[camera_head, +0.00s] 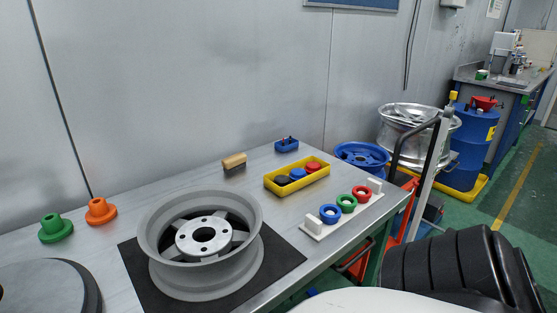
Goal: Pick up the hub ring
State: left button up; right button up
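Three hub rings stand in a row on a white rack (312,228) near the table's right front edge: a blue ring (329,213), a green ring (346,203) and a red ring (361,193). I cannot tell which one the task means. A grey wheel rim (160,230) lies face up on a black mat (284,259), left of the rack. Neither of my grippers shows in the head view.
A yellow tray (312,182) with black, blue and red pieces, a brush (234,163) and a small blue holder (287,144) sit behind. Green (55,230) and orange (101,212) flanged cones stand left. Tyres (440,270) lie right of the table.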

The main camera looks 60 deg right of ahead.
aim_at(327, 219)
jog(key=i, duration=0.1)
jog(key=z, duration=1.4)
